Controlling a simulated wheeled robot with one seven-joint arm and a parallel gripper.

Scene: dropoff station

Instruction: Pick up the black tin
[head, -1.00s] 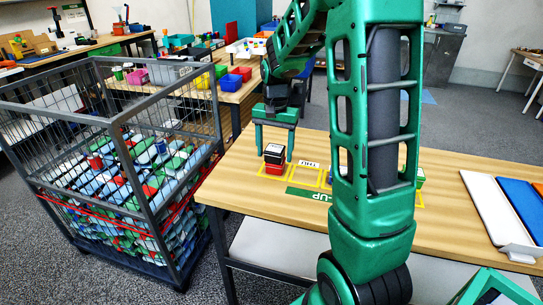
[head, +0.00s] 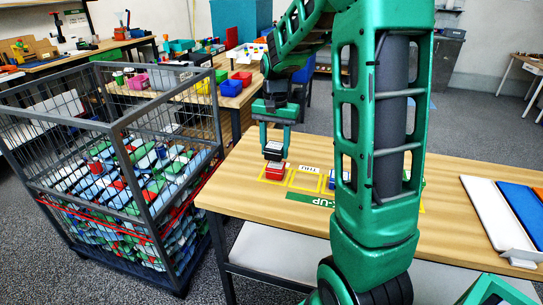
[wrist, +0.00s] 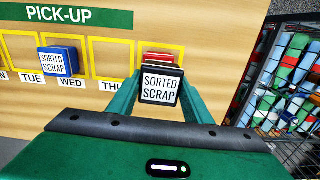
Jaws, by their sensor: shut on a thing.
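The black tin (head: 273,151) is between the fingers of my gripper (head: 274,145), which is shut on it. In the wrist view the black tin (wrist: 161,88) shows a white "SORTED SCRAP" label between the green fingers. It is held upright just above a red tin (head: 274,171), and the red tin's pale top shows below it in the head view. The red tin (wrist: 160,58) is partly hidden behind the black tin in the wrist view.
A blue tin (wrist: 60,62) stands in a yellow-outlined slot on the wooden table (head: 235,176). The slot beside the red tin is empty. A wire cage cart (head: 130,130) full of scrap stands left of the table. White and blue panels (head: 515,205) lie at the right.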

